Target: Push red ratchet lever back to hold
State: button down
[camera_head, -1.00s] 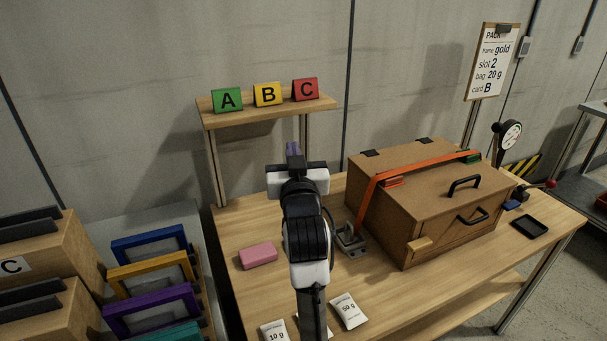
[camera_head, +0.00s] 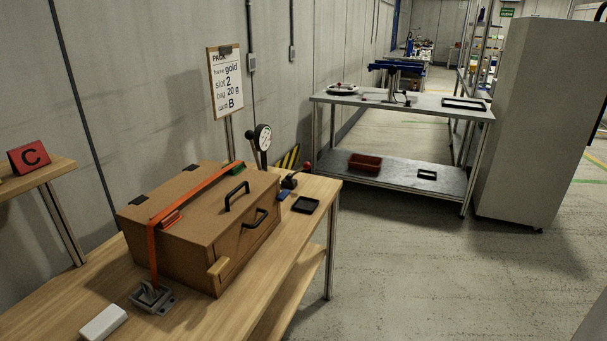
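A small lever with a red ball knob (camera_head: 307,167) stands at the far right end of the wooden bench, behind the box and near the round dial gauge (camera_head: 263,138). Its exact tilt is too small to tell. An orange strap (camera_head: 195,190) runs across the lid of the brown box (camera_head: 190,255) and down to a grey metal ratchet base (camera_head: 152,297) on the bench. A red buckle piece (camera_head: 171,219) lies along the strap on the lid. My gripper is not in view.
A black tray (camera_head: 305,205) and a blue piece (camera_head: 283,196) lie beside the box. A white block-like shape (camera_head: 103,323) is at the lower left; I cannot tell what it is. A metal table (camera_head: 400,103) and grey cabinet (camera_head: 548,120) stand beyond. The floor at right is clear.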

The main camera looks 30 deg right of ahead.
aim_at(306, 165)
jog(key=i+l, duration=0.1)
jog(key=l, duration=0.25)
jog(key=i+l, duration=0.15)
jog(key=l, duration=0.25)
jog(key=i+l, duration=0.1)
jog(key=l, duration=0.25)
jog(key=i+l+z, duration=0.1)
jog(key=l, duration=0.3)
jog(key=i+l, duration=0.2)
jog(key=l, duration=0.15)
jog(key=i+l, duration=0.15)
jog(key=l, duration=0.25)
jog(key=i+l, duration=0.1)
jog(key=l, duration=0.25)
jog(key=i+j, duration=0.15)
jog(key=j, duration=0.15)
jog(key=i+j, duration=0.1)
jog(key=j, duration=0.25)
